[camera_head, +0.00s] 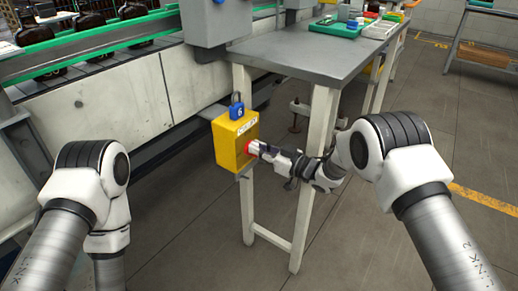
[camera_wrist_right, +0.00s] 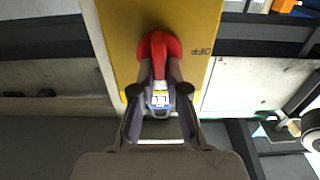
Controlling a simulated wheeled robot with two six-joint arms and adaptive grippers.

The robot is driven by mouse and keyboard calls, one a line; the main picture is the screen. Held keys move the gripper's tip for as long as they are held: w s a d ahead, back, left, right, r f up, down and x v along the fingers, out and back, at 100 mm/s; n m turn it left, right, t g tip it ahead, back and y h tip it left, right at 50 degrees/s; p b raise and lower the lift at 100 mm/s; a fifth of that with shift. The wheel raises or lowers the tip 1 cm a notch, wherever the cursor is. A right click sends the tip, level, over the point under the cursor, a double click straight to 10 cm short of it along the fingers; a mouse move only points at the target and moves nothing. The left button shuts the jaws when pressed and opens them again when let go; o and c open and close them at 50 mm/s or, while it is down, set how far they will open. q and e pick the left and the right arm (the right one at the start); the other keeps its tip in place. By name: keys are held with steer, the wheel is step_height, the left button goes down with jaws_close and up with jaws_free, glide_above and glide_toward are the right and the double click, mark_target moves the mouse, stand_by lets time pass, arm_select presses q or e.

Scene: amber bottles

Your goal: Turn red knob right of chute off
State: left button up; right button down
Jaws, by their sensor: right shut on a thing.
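The red knob (camera_wrist_right: 158,46) is on the front face of a yellow box (camera_wrist_right: 118,30). Its round base and grip bar show in the right wrist view, with the bar pointing down the picture. An upside-down "OFF" mark (camera_wrist_right: 201,51) is printed right of it. In the head view the knob (camera_head: 248,149) is a small red spot on the yellow box (camera_head: 226,150), mostly hidden by my right gripper (camera_head: 257,148). That gripper is shut on the knob, one finger on each side of the bar in the wrist view (camera_wrist_right: 158,80). My left gripper is out of view.
A conveyor (camera_head: 110,95) with amber bottles (camera_head: 90,25) runs at the left.

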steer(key=shift+s+a+f+n+b, duration=0.15)
steer(key=shift+n+b, duration=0.35)
steer(key=shift+n, duration=1.15)
steer(key=shift+s+a+n+b, duration=0.1)
steer(key=shift+n+b, duration=0.35)
steer(key=shift+n, duration=1.2)
steer(key=c, duration=1.2)
jaws_free()
steer(key=shift+d, duration=0.1)
steer(key=v, duration=1.2)
